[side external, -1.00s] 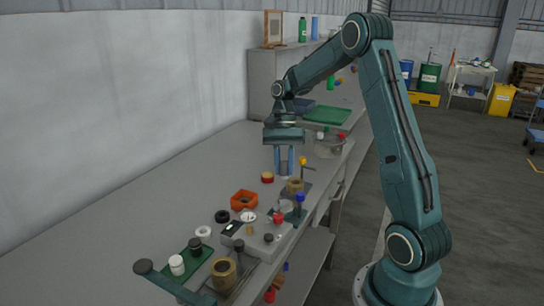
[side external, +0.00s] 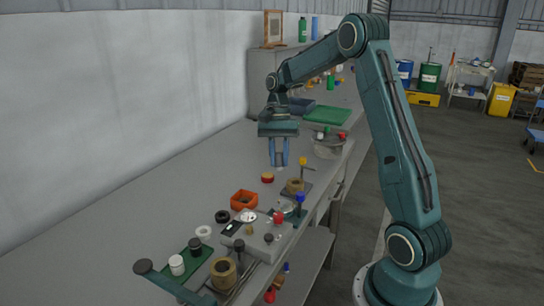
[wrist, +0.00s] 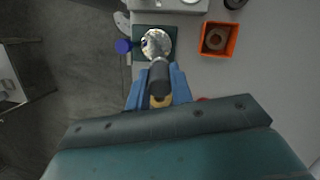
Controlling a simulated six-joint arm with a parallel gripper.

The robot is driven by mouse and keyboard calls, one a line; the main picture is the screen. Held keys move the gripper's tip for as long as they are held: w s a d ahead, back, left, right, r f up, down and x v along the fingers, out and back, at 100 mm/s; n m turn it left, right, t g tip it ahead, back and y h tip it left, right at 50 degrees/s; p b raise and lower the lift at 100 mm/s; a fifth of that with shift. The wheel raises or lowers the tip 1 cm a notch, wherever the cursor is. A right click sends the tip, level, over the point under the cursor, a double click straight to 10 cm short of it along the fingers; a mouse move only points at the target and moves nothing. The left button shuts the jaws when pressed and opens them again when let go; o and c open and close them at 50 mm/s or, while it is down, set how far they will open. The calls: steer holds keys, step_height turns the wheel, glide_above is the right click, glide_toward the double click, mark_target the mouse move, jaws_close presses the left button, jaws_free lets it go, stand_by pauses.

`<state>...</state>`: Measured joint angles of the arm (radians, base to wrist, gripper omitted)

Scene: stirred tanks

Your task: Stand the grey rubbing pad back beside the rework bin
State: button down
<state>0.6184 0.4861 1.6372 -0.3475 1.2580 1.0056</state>
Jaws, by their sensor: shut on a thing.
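My gripper (side external: 279,160) hangs above the far part of the bench in the side view, fingers pointing down. In the wrist view my gripper (wrist: 158,82) has its blue fingers on either side of a dark grey cylindrical piece (wrist: 159,76), apparently the grey rubbing pad, with a paler grey end. In the side view only something small and pale shows at the fingertips. An orange open-topped bin (side external: 244,200), likely the rework bin, sits on the bench nearer the camera. It shows at upper right in the wrist view (wrist: 232,40), with a round brownish thing inside.
A red-topped round piece (side external: 267,178), a brass-coloured cylinder (side external: 295,187) and a blue-knobbed post (side external: 300,198) stand near the gripper. A grey box (side external: 262,243) and black ring (side external: 222,216) lie nearer. Bench along the wall is clear.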

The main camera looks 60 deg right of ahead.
steer(key=w+d+r+t+h, duration=0.1)
steer(key=w+d+r+h, duration=0.1)
steer(key=w+r, duration=0.4)
steer(key=w+d, duration=0.1)
steer(key=w, duration=0.2)
steer(key=shift+w+d+r+t+h, duration=0.2)
steer(key=shift+w+d+t+h, duration=0.1)
steer(key=shift+h, duration=0.1)
steer(key=shift+f, duration=0.1)
step_height(320, 180, down, 20)
steer(key=shift+r, duration=0.1)
stand_by(0.5)
steer(key=c, duration=1.2)
jaws_free()
steer(key=shift+f, duration=0.2)
steer(key=shift+c, duration=0.2)
steer(key=shift+r, duration=0.15)
step_height(320, 180, up, 12)
